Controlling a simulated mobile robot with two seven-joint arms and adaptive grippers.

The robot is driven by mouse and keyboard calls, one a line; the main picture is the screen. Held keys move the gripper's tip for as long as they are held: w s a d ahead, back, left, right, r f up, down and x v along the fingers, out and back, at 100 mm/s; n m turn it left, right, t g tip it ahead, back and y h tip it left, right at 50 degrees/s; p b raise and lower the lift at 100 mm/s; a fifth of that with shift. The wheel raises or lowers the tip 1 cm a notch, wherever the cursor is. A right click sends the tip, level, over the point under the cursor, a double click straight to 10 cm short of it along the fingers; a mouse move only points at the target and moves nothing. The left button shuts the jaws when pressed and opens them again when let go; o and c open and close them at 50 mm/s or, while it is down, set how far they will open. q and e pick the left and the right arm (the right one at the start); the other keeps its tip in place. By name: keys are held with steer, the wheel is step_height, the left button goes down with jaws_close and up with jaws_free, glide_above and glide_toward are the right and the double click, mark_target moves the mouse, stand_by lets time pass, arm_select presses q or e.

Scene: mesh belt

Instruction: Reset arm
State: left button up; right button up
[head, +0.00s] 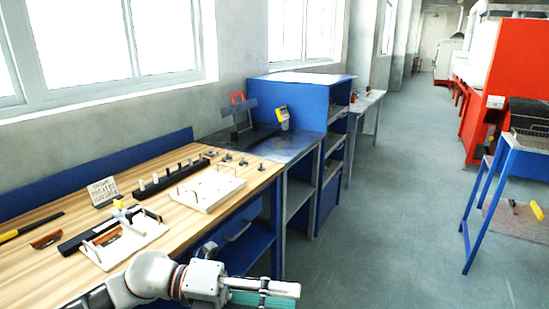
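My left arm comes in along the bottom edge, in front of the workbench's near side. My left gripper (264,288) is at the bottom centre, beyond the bench's right end and over the floor side. It is small and seen side-on, so I cannot tell whether its fingers are open or shut. A teal piece shows just below it, cut by the picture edge; I cannot tell whether the gripper touches it. My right gripper is not in view.
The wooden workbench (40,280) carries two white trays (205,203), a black rack (175,176), a sign (102,192) and hand tools. A blue cabinet (290,98) stands behind it. A blue-framed stand (478,232) is at right. The grey aisle floor (400,200) between is clear.

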arm_select(q)
steer(key=w+a+f+n+t+y, duration=0.3)
steer(key=a+f+n+t, duration=0.25)
steer(key=n+t, duration=0.55)
steer(key=w+a+f+n+t+y, duration=0.2)
steer(key=w+a+f+n+t, duration=0.3)
steer(key=n, duration=1)
steer(key=s+a+f+n+g+y, duration=0.2)
steer(key=s+a+f+n+y, duration=0.2)
steer(key=s+f, duration=0.4)
steer(key=s+a+f+n+g+y, duration=0.2)
steer(key=s+a+f+n+y, duration=0.3)
steer(key=f, duration=1.2)
steer(key=s+a+n, duration=0.1)
steer(key=s+a, duration=0.1)
steer(key=s, duration=0.2)
steer(key=shift+f, duration=0.2)
